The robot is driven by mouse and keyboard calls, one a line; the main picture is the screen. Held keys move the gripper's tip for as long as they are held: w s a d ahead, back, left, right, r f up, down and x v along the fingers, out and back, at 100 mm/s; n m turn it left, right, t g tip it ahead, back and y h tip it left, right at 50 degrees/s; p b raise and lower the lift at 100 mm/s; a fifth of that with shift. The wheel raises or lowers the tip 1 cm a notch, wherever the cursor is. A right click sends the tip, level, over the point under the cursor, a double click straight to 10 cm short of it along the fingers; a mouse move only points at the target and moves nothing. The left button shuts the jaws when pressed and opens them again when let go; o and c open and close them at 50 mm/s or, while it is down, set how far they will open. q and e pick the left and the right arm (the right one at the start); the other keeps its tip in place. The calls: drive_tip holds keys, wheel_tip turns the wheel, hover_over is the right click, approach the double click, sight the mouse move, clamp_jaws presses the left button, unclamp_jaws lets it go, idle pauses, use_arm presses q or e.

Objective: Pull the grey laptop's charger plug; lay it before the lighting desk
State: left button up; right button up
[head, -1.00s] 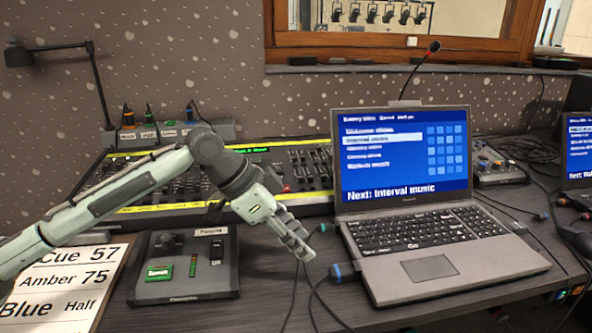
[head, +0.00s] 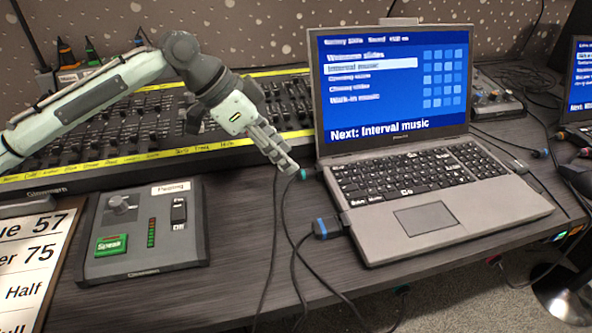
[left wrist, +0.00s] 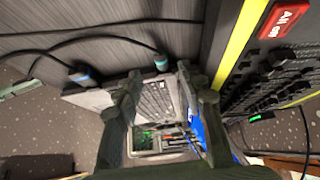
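The grey laptop (head: 418,217) stands open on the desk. Two plugs with black cables sit at its left side: a teal one (head: 303,174) towards the back and a blue one (head: 325,228) nearer the front. I cannot read which is the charger's. My left gripper (head: 287,163) is close to the teal plug, above and left of it. In the left wrist view its fingers (left wrist: 160,80) are apart, with the teal plug (left wrist: 161,62) showing beyond the gap and the blue plug (left wrist: 82,77) further left. The lighting desk (head: 150,150) has yellow strips. My right gripper is not in view.
A small box with a green button (head: 150,262) stands before the lighting desk. A printed cue card (head: 32,262) lies left of it. Bare desk (head: 240,225) lies between this box and the cables. Another screen (head: 582,80) is at the far right.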

sight(296, 172)
use_arm(q)
drive_tip(key=shift+b+x, duration=0.35)
drive_tip(key=shift+x, duration=1.5)
drive_tip(key=shift+w+d+f, duration=0.15)
drive_tip(key=shift+d+f, duration=0.3)
drive_tip(key=shift+f, duration=0.1)
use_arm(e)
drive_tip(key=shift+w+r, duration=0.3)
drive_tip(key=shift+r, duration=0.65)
use_arm(q)
clamp_jaws()
drive_tip(key=shift+a+r+p, duration=0.1)
drive_tip(key=shift+a+p, duration=0.45)
drive_tip(key=shift+p, duration=0.1)
drive_tip(key=shift+s+a+p, duration=0.25)
drive_tip(key=shift+a+p, duration=0.2)
drive_tip(key=shift+a, duration=0.4)
drive_tip(key=shift+s+a+p, duration=0.25)
drive_tip(key=shift+a+p, duration=0.2)
drive_tip(key=shift+a, duration=0.4)
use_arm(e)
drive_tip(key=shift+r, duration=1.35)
